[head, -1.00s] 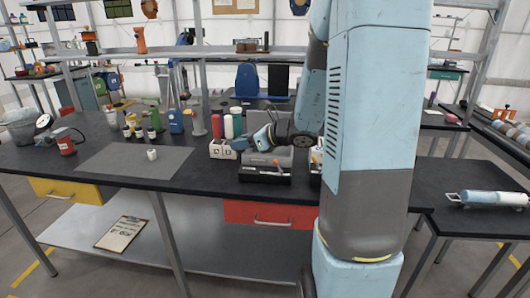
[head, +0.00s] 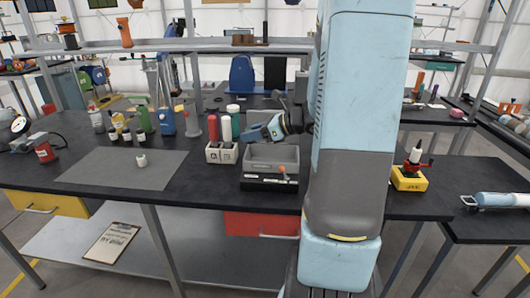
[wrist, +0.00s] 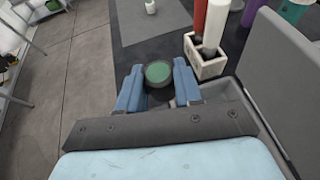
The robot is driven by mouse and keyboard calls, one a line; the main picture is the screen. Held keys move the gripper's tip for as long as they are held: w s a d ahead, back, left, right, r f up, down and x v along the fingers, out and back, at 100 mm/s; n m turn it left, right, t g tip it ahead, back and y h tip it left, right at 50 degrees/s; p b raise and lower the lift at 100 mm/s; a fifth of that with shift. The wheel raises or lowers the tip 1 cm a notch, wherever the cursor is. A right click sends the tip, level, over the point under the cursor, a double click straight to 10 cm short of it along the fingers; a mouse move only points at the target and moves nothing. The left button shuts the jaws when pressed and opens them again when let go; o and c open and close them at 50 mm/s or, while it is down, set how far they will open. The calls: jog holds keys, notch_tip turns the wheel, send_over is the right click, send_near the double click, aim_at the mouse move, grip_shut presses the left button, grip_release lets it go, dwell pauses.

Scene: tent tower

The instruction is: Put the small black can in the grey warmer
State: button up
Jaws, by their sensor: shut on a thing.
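My gripper (head: 254,135) reaches in from the right, just above the left rear part of the open grey box (head: 270,183), which I take to be the grey warmer. The box has grey walls, a dark front with a pale label, and an empty-looking inside. In the wrist view, my gripper (wrist: 158,88) is shut on a dark round can with a green top (wrist: 158,72), seen from above between the two blue fingers. A grey wall of the box (wrist: 275,75) rises to the right of the fingers. In the head view I cannot make out the can clearly.
White lettered blocks (head: 221,154) holding red and white cylinders stand just left of the box. A small white jar (head: 141,161) stands on a grey mat (head: 95,175). A yellow-based holder with a bottle (head: 409,180) stands to the right. The front middle of the bench is clear.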

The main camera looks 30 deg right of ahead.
jog(key=shift+w+d+f, duration=0.65)
jog(key=shift+d+f, duration=0.4)
jog(key=shift+f, duration=0.1)
jog(key=shift+w+d+f, duration=0.6)
jog(key=shift+d+f, duration=0.5)
jog(key=shift+f, duration=0.1)
jog(key=shift+w+d+f, duration=0.65)
jog(key=shift+d+f, duration=0.4)
jog(key=shift+f, duration=1.7)
jog(key=shift+f, duration=0.4)
